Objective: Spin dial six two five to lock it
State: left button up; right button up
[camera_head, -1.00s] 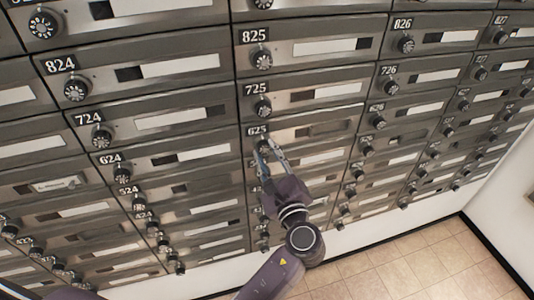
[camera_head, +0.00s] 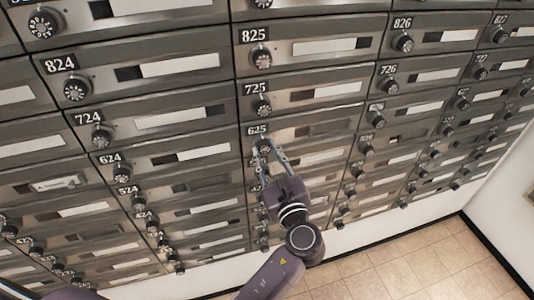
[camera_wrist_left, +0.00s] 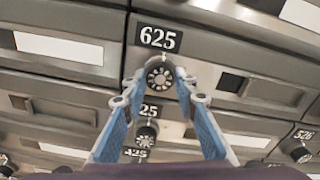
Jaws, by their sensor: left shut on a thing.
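The 625 dial (camera_wrist_left: 160,75) is a round black knob with a silver numbered face, just under the 625 plate (camera_wrist_left: 158,38) in the left wrist view. In the head view the 625 plate (camera_head: 257,130) shows above my gripper, and the dial (camera_head: 264,144) is partly covered by the fingers. My left gripper (camera_head: 267,147) reaches up from below with its fingers on either side of the dial. In the left wrist view the blue fingers of the left gripper (camera_wrist_left: 159,84) are shut on the dial's sides. My right gripper is not in view.
The 725 dial (camera_head: 262,106) sits above and another dial (camera_wrist_left: 146,134) sits below, between my fingers in the wrist view. Several similar mailbox doors surround it. The tiled floor (camera_head: 420,265) is clear at lower right.

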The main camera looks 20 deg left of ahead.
pick_arm(q)
jog(key=shift+f, duration=0.1)
jog(key=o, duration=1.2)
jog(key=shift+c, duration=0.2)
jog(key=shift+n, duration=0.3)
